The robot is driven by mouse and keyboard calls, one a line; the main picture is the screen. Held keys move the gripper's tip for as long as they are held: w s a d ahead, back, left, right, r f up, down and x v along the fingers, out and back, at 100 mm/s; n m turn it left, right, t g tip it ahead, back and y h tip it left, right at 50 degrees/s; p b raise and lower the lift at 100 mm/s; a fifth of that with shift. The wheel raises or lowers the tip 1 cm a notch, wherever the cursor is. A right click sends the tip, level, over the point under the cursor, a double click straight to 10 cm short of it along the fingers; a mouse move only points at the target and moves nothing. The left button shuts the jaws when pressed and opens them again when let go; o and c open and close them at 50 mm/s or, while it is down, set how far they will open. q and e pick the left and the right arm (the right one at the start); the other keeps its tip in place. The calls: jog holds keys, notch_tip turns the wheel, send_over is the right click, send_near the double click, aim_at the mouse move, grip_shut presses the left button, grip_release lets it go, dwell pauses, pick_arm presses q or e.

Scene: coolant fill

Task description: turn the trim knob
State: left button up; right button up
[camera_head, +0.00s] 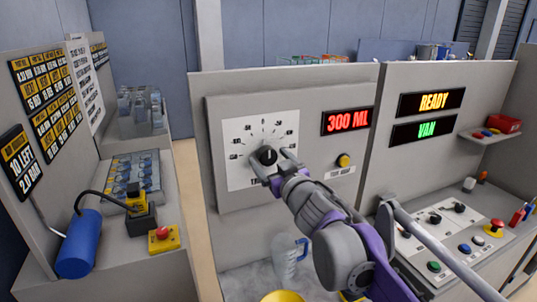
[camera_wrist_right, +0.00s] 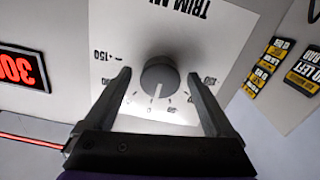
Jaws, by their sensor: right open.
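The trim knob (camera_head: 267,155) is a round black knob on a white dial plate (camera_head: 235,175) with printed numbers, set on a grey upright panel. In the right wrist view the knob (camera_wrist_right: 160,76) sits between the two fingers, with a gap on each side. My right gripper (camera_head: 273,170) is open around the knob, and no finger clearly touches it; it also shows in the right wrist view (camera_wrist_right: 160,90). The knob has a pale pointer line. My left gripper is not in view.
A red "300 ML" display (camera_head: 347,120) and a yellow button (camera_head: 343,160) are right of the dial. A clear jug (camera_head: 287,258) stands below, beside a yellow bowl (camera_head: 283,296). "READY" (camera_head: 432,101) and "VAN" (camera_head: 427,130) displays are further right.

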jog(key=shift+w+a, duration=0.25)
jog(key=shift+w, duration=0.3)
jog(key=c, duration=1.4)
